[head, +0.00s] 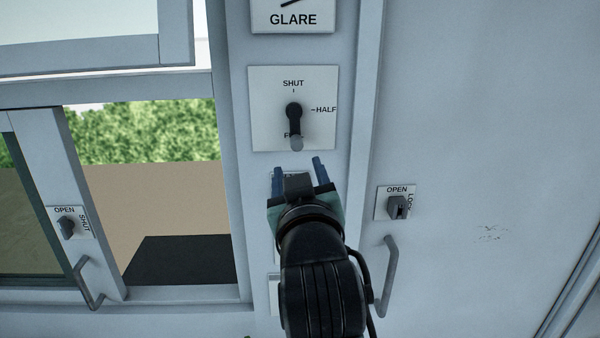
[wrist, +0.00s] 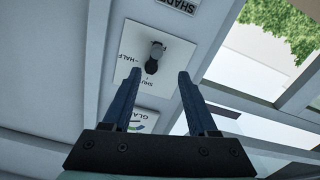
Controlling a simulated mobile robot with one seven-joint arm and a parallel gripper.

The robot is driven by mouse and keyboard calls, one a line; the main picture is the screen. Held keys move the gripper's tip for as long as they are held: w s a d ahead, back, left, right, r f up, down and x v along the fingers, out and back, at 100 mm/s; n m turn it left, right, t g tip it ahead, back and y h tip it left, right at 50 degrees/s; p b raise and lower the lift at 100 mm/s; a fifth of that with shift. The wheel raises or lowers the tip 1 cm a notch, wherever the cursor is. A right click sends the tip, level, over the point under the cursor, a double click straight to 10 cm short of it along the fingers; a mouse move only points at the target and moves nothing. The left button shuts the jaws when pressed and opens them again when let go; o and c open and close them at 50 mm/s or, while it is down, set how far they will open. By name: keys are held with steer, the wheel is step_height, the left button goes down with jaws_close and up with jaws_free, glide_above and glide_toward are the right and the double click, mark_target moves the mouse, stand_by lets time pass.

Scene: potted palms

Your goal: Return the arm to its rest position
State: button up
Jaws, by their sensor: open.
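My gripper (head: 298,166) is raised in front of the wall panel, just below a white plate (head: 265,132) marked SHUT and HALF. A dark lever (head: 294,118) on that plate points down and covers part of the lowest label. In the wrist view my gripper (wrist: 160,74) has its two blue fingers apart, with nothing held between them. The plate (wrist: 127,55) and its lever (wrist: 154,58) show upside down past the fingertips there. My gripper and the lever look apart. My arm hides most of a lower plate.
A GLARE plate (head: 292,18) is above. To the right, a door (head: 480,150) has an OPEN/LOCK latch (head: 397,206) and a bar handle (head: 387,275) close to my arm. To the left, a sliding window has an OPEN/SHUT latch (head: 67,226), a handle (head: 86,284) and an open gap.

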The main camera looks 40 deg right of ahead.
stand_by(0.3)
steer(key=a+r+n+t+y+b, duration=0.25)
steer(key=a+r+t, duration=0.25)
steer(key=a+r, duration=0.6)
steer(key=s+a+r+t+y, duration=0.3)
steer(key=s+a, duration=0.3)
steer(key=a, duration=0.2)
steer(key=s+a+r+t+y+b, duration=0.1)
steer(key=s+a+r+t+y, duration=0.2)
steer(key=a, duration=0.5)
step_height(320, 180, up, 2)
steer(key=s+n+t, duration=0.1)
steer(key=s, duration=0.1)
steer(key=shift+s+a+y, duration=0.3)
steer(key=shift+s+y, duration=0.05)
steer(key=shift+s, duration=0.05)
